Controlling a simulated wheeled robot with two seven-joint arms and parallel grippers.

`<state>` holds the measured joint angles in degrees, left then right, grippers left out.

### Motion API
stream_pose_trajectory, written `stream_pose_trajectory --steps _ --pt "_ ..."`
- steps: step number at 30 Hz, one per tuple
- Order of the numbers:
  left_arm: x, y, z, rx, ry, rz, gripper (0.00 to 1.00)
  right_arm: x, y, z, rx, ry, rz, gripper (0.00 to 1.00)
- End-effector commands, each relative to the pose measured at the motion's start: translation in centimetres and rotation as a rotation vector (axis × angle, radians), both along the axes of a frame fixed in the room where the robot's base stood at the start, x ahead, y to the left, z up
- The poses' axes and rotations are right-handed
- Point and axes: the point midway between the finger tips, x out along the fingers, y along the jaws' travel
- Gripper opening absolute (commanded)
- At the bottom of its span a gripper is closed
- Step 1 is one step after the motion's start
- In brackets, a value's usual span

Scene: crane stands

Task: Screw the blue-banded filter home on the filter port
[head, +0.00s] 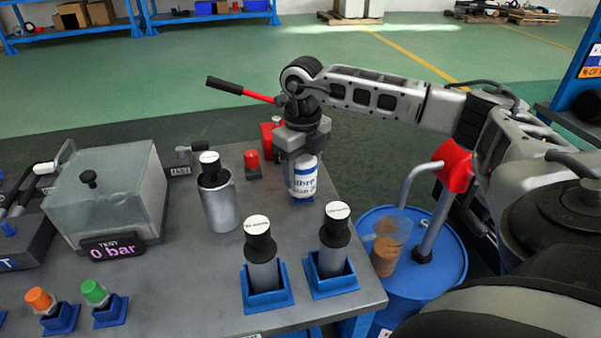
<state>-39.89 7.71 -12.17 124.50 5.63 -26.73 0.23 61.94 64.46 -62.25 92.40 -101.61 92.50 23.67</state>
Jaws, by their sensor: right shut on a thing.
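The filter (302,179) is a white cylinder with blue lettering and blue banding, near the far right part of the grey bench. My right gripper (301,152) comes down from above and is shut on its upper part. The filter looks upright, with its lower end at or just above the bench top; I cannot tell whether it touches. The filter port is not clearly visible; the gripper and filter may hide it. My left gripper is not in view.
A red unit (267,134) stands behind the gripper, with a black-and-red lever (240,90) reaching up left. A metal canister (219,202) and two black-topped cylinders in blue holders (267,285) stand nearby. A clear test box (110,190) reads 0 bar. A blue drum (437,262) stands right.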

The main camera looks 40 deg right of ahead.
Motion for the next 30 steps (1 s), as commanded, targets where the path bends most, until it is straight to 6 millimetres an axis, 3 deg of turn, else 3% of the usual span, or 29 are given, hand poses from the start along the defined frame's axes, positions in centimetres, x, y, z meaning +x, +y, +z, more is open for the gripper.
stream_pose_trajectory --steps 18,30 --pt "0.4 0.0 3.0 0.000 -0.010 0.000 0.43 0.0 0.0 3.3 0.000 -0.002 0.001 0.28" --pt "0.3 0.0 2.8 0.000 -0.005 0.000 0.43 0.0 0.0 3.4 0.000 -0.001 0.000 0.28"
